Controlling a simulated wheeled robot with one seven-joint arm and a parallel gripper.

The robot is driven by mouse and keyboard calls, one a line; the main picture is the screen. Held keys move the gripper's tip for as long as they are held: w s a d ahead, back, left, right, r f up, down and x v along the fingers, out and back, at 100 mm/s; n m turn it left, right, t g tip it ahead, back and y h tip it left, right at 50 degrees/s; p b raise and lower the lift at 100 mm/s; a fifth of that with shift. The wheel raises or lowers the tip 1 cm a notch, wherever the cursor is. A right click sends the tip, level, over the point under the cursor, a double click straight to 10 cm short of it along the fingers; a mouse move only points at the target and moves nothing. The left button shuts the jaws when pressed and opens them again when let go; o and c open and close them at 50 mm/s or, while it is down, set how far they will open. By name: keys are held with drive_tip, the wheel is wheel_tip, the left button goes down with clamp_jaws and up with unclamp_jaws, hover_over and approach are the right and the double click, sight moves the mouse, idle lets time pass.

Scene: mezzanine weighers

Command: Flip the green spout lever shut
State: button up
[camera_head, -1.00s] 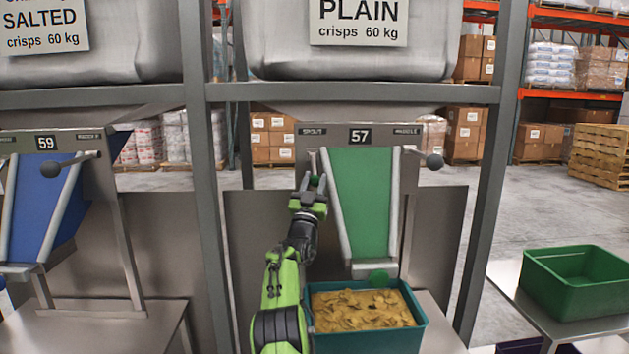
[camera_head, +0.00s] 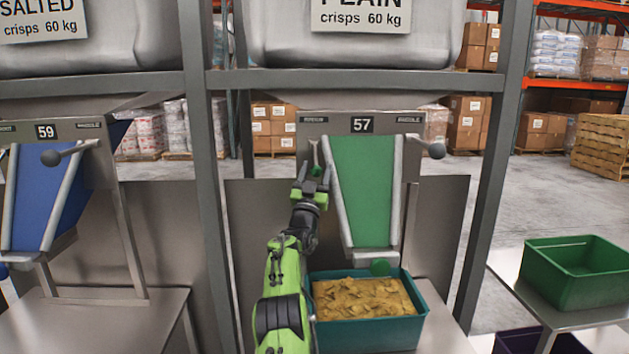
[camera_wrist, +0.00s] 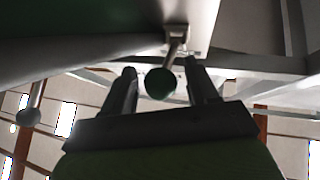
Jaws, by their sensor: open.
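The green spout lever is a short metal rod with a green ball knob (camera_wrist: 161,84). In the wrist view its knob sits between the open fingers of my gripper (camera_wrist: 160,90), with space visible on both sides. In the head view the knob (camera_head: 316,170) is small, at my gripper (camera_head: 310,172), and the rod hangs below the left end of the 57 panel (camera_head: 361,125). The green chute (camera_head: 362,190) slopes down just right of it. Whether a finger touches the knob cannot be told.
A teal crate (camera_head: 417,323) of crisps stands under the chute. A grey-knobbed lever (camera_head: 436,150) sticks out right of the panel. Station 59 with a blue chute (camera_head: 38,200) is at left. Steel posts (camera_head: 205,200) flank the station. A green crate (camera_head: 577,290) stands at right.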

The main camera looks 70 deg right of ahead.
drive_tip(key=b+v, duration=0.4)
drive_tip(key=v, duration=1.1)
drive_tip(key=shift+a+f, duration=0.25)
drive_tip(key=shift+a, duration=0.05)
